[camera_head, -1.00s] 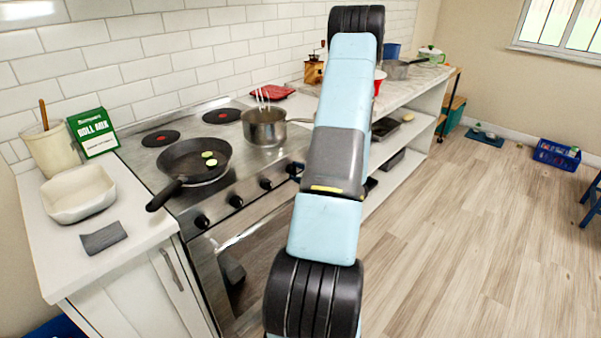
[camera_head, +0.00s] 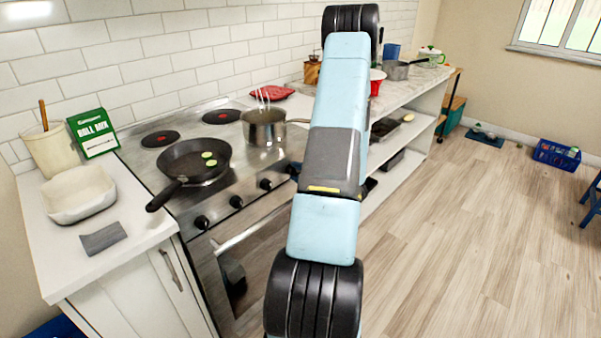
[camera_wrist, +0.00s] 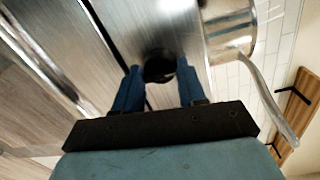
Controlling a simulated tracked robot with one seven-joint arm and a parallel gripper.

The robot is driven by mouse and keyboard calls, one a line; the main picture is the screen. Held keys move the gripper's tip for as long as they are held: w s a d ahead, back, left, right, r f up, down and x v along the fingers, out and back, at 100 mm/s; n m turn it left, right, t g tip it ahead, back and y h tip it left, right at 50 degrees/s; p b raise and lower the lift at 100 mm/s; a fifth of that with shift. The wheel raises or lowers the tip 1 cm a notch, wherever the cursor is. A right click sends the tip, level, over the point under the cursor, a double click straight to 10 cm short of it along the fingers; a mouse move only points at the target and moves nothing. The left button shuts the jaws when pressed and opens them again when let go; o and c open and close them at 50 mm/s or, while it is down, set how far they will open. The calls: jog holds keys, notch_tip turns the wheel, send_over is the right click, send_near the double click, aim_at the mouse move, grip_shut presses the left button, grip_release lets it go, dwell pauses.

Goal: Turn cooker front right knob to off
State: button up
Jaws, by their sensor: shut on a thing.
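The steel cooker (camera_head: 218,212) has a row of black knobs along its front panel. The knob's pointer mark cannot be made out.
A frying pan (camera_head: 190,160) with green slices sits front left.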

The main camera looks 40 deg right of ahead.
jog(key=o, duration=1)
jog(key=s, duration=0.4)
jog(key=s+d, duration=0.1)
jog(key=s, duration=0.8)
jog(key=shift+s+d+r, duration=0.2)
jog(key=shift+s+r, duration=0.1)
jog(key=shift+s, duration=0.1)
